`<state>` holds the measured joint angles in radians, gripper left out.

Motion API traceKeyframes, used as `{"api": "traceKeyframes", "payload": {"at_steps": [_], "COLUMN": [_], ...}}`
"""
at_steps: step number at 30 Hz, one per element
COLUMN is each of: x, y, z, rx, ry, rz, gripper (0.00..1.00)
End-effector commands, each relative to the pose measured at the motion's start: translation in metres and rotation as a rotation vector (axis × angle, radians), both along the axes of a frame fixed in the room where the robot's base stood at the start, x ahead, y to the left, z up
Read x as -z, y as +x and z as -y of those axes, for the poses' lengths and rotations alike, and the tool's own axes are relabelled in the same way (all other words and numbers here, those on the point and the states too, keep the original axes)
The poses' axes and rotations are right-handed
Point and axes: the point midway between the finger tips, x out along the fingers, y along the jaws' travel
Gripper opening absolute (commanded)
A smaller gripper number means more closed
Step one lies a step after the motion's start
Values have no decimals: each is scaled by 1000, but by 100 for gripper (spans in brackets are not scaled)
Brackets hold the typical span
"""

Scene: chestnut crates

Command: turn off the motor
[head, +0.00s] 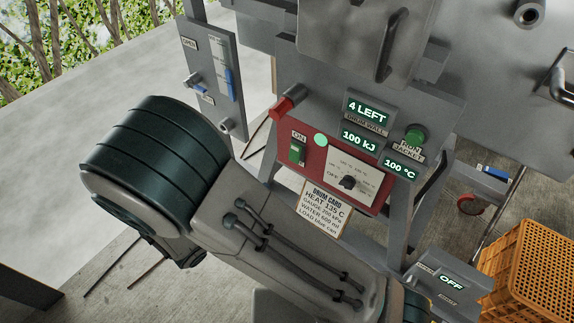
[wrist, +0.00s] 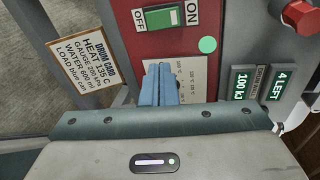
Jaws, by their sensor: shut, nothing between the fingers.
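A red panel (head: 318,174) on the grey machine carries a green rocker switch (head: 297,152) marked ON above it. In the wrist view the switch (wrist: 172,17) has OFF at its left and ON at its right. A round pale-green lamp (head: 320,140) beside it looks lit. A dial (head: 348,183) sits on a pale plate on the same panel. No label reading "motor" is legible. My gripper (wrist: 160,72) is shut and empty in the wrist view, in front of the dial plate and below the switch; it hides the dial knob. Contact cannot be told.
Displays read 4 LEFT (head: 368,110), 100 kJ (head: 359,140) and 100 °C (head: 402,166). A red knob (head: 282,108) juts out left of them. A box reading OFF (head: 450,284) stands lower right. A drum card (head: 326,207) hangs below the panel. An orange crate (head: 530,262) stands right.

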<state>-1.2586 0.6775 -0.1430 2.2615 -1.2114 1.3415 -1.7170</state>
Motion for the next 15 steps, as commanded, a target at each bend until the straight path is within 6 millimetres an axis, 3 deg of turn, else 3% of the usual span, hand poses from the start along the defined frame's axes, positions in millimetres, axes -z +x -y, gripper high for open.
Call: {"api": "traceKeyframes", "payload": {"at_steps": [5, 15], "x": [12, 12], "y": [-2, 0], "z": [-13, -11], "rx": [-75, -74], "ry": [-84, -89], "rz": [-22, -25], "gripper": [0, 0]}}
